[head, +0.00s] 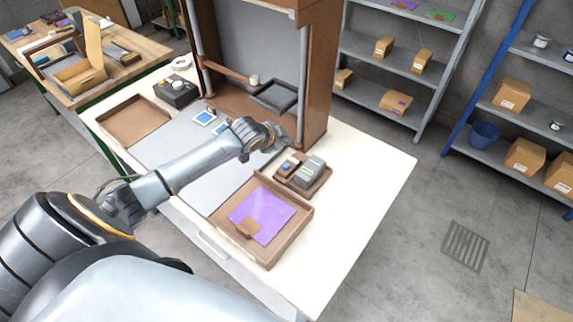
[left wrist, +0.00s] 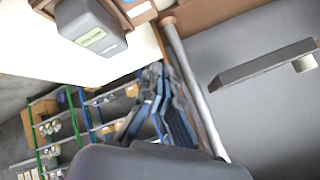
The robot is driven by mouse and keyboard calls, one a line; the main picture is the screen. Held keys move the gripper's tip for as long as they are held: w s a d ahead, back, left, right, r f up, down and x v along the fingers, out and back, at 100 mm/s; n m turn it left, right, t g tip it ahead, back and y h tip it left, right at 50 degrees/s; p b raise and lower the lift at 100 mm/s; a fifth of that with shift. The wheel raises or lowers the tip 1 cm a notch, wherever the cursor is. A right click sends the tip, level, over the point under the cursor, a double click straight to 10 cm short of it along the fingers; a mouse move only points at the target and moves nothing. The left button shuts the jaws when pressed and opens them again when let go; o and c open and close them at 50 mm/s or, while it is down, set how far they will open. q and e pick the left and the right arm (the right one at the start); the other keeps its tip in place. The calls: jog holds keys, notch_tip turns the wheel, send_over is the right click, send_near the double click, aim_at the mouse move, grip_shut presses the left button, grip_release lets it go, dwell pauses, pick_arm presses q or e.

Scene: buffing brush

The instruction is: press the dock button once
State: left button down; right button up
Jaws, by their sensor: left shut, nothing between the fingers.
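In the left wrist view the gripper fingers (left wrist: 160,100) show, with the grey device (left wrist: 90,28) at upper left. The button cannot be made out clearly there. My right gripper is out of view.
A brown tray (head: 277,258) with a purple sheet lies in front of the dock. The brown frame's metal post (head: 301,90) stands close behind my gripper. The table's right side is clear.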

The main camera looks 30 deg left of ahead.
pick_arm(q)
jog(key=f, duration=0.1)
jog(key=b, duration=0.8)
send_over(285, 167)
notch_tip(285, 167, down, 6)
jog(key=shift+s+f, duration=0.1)
jog(key=shift+f, duration=0.8)
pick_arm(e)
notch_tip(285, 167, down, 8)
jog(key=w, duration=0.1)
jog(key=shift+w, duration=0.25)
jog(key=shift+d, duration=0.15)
pick_arm(q)
jog(key=shift+f, duration=0.2)
jog(key=shift+f, duration=0.25)
